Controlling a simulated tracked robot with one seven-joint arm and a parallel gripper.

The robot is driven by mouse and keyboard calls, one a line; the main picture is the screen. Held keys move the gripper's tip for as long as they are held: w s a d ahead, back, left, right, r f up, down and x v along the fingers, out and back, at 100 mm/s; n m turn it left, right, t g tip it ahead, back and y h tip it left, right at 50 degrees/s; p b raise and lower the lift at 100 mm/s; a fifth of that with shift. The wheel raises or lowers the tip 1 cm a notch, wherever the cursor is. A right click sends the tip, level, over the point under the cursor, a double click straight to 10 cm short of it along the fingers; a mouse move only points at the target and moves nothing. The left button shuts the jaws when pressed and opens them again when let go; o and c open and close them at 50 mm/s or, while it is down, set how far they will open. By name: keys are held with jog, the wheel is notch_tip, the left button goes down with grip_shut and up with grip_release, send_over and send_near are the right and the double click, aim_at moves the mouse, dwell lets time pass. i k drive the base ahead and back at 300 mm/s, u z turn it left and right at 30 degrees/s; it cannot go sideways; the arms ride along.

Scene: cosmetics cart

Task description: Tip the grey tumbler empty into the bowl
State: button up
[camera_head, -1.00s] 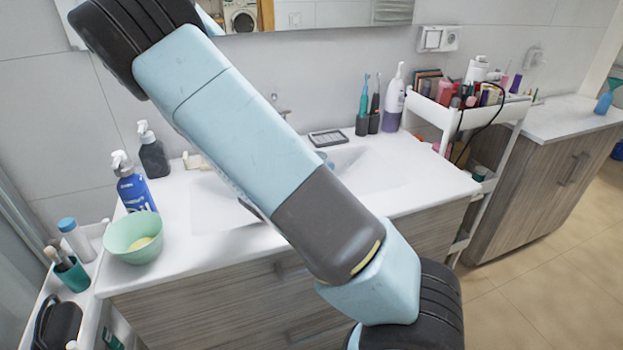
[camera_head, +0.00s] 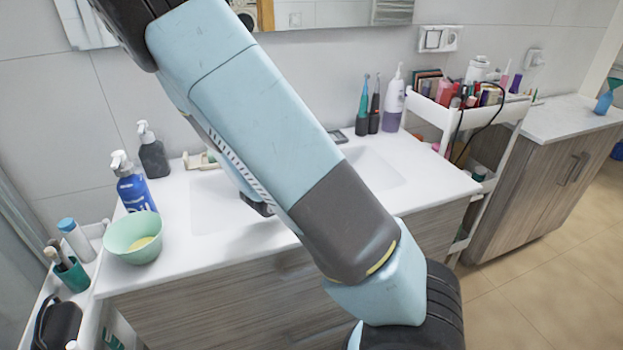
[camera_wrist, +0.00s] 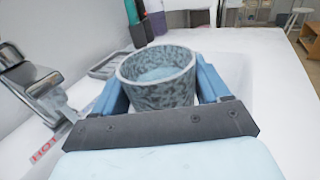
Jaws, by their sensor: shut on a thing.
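The grey tumbler (camera_wrist: 156,84) is mottled grey and upright in the wrist view, with something pale blue inside it. My gripper (camera_wrist: 163,90) is shut on the tumbler, with a blue finger on each side of it. The tumbler is over or in the sink area; its exact height is unclear. The bowl (camera_head: 128,242) is pale green and stands on the left end of the counter in the head view, with something yellowish inside. My arm hides the tumbler in the head view.
A blue pump bottle (camera_head: 135,188) and a dark pump bottle (camera_head: 153,155) stand behind the bowl. The faucet (camera_wrist: 35,85) is left of the tumbler in the wrist view. A white cart (camera_head: 447,115) full of cosmetics stands at the right.

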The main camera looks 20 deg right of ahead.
aim_at(139, 242)
jog(key=k, duration=1.5)
